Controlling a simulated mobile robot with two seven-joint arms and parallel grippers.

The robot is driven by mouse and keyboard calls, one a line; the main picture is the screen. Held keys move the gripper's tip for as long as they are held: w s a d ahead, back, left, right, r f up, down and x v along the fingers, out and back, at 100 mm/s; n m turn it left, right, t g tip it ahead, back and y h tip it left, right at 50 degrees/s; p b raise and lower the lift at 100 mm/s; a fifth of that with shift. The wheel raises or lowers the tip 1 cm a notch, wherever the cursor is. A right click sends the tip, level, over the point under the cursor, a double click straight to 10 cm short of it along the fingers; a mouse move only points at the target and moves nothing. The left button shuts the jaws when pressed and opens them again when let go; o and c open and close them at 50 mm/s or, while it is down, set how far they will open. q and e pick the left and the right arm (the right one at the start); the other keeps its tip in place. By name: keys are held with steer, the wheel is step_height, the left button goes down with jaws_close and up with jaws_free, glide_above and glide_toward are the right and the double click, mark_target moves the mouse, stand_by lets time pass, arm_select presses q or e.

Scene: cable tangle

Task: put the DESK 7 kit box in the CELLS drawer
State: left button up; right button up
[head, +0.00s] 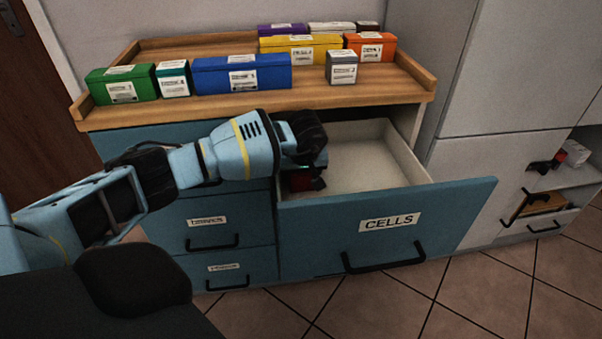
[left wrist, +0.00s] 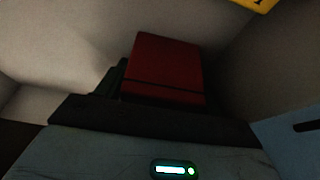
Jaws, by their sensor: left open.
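The CELLS drawer (head: 335,218) is pulled open below the wooden top, with its label on the front. My left gripper (head: 308,182) is open and reaches down into the drawer's left part. A dark red box (head: 298,181) shows at its fingers. In the left wrist view the red box (left wrist: 165,65) lies beyond the black gripper parts, between pale drawer walls. Any label on it is not visible, so I cannot read whether it is DESK 7. Whether the fingers touch it is hidden. My right gripper is not in view.
Several labelled boxes stand on the wooden top (head: 390,97), including green (head: 122,86), blue (head: 242,74) and grey (head: 341,68) ones along its front. The drawer's right part (head: 372,160) is bare. Closed drawers are to the left. A grey cabinet (head: 510,60) stands at the right.

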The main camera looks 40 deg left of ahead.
arm_select(q)
steer(key=p+v, duration=0.2)
steer(key=v, duration=1)
steer(key=shift+r+p, duration=0.15)
steer(key=shift+p, duration=0.25)
